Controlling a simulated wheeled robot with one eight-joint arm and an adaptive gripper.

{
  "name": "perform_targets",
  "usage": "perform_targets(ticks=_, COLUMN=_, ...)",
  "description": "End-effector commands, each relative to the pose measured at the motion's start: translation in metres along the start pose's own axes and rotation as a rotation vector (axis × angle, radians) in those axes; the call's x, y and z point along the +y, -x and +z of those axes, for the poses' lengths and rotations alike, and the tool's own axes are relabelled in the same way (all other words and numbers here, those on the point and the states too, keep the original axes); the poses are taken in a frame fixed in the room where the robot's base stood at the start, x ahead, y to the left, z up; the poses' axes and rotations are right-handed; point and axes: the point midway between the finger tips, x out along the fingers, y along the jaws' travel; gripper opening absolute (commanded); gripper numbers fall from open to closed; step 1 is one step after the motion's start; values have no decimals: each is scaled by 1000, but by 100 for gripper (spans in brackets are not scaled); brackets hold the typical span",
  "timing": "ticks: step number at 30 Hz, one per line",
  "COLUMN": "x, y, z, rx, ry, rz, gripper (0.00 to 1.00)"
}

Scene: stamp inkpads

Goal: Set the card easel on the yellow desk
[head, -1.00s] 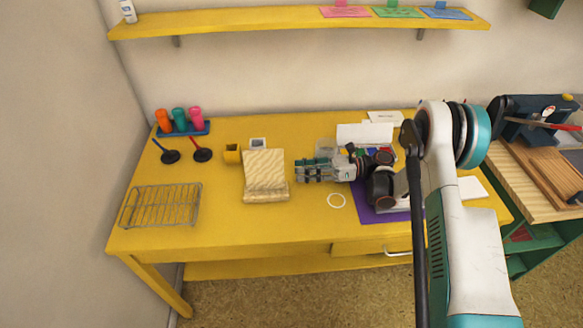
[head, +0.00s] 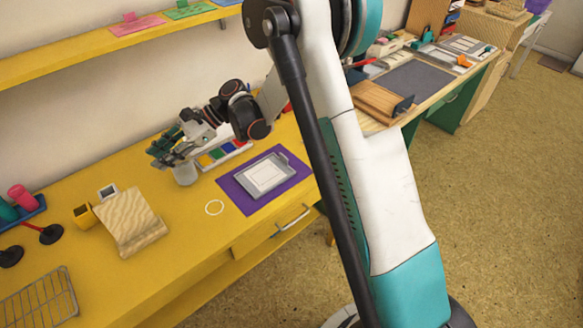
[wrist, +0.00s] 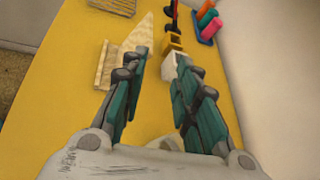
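The card easel (head: 130,220), a pale wood-grained piece with a sloped back and a front lip, stands on the yellow desk (head: 185,270). In the wrist view the easel (wrist: 106,65) is partly behind my left-hand finger. My gripper (head: 165,153) is to the right of the easel and toward the wall, apart from it, above the desk. In the wrist view my gripper (wrist: 158,78) has its two fingers spread with nothing held between them.
A yellow cup (head: 85,216) and a small white-framed block (head: 107,192) are beside the easel. A clear jar (head: 185,175) is below my gripper.

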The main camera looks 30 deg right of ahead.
Motion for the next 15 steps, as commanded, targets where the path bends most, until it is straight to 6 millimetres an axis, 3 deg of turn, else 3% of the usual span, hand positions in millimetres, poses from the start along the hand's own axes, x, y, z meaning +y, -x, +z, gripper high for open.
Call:
perform_targets(ticks=8, x=28, y=53, z=43, rx=253, ry=277, rz=-34, gripper=28)
perform_targets(ticks=15, x=69, y=101, z=66, rx=479, ry=532, rz=-6, gripper=28)
